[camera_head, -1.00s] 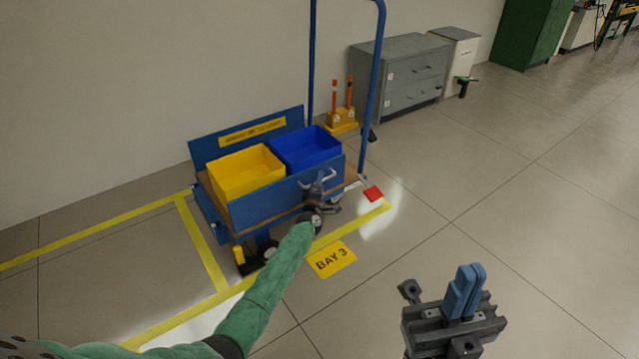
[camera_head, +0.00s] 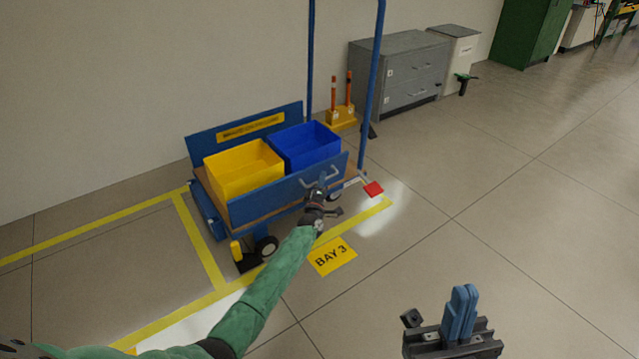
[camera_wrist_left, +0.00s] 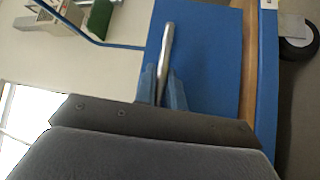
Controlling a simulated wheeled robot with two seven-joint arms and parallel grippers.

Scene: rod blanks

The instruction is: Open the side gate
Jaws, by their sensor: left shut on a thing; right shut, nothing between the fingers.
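The side gate (camera_head: 285,190) is the blue panel along the near side of the blue cart, in front of the bins. It looks upright or nearly so; a slight tilt is hard to judge. Its pale metal handle (camera_head: 322,178) sits near the gate's right end. My left gripper (camera_head: 317,192) is shut on this handle. In the left wrist view the bar of the handle (camera_wrist_left: 167,45) runs between the blue fingers (camera_wrist_left: 162,90), with the blue gate (camera_wrist_left: 215,60) behind. My right gripper (camera_head: 461,305) is shut and empty, well away from the cart.
A yellow bin (camera_head: 243,170) and a blue bin (camera_head: 305,146) stand on the cart behind the gate. Grey drawers (camera_head: 400,70) stand by the wall.

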